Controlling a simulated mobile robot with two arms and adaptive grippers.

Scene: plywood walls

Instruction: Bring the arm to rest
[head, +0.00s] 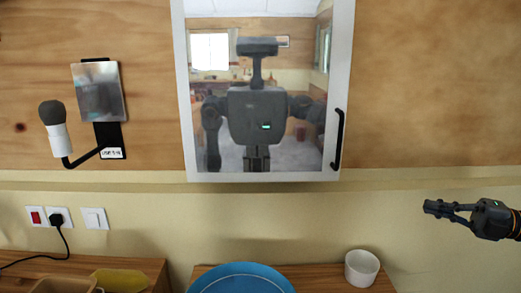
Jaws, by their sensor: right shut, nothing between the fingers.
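My right gripper (436,209) is at the right edge of the head view, with its dark fingers pointing left. It is shut and empty, apart from the wall and everything else in view. It is held to the right of the white cup and below the cabinet's handle level. My left gripper is not in view directly. My robot body shows only as a reflection in the mirror.
A mirror-fronted cabinet (188,120) with a black handle (338,140) hangs on the wall. A white cup (362,268) and a blue round dish (240,281) are on the counter below. A holder with a dark-topped white item (58,140) is at left. Space around the gripper is clear.

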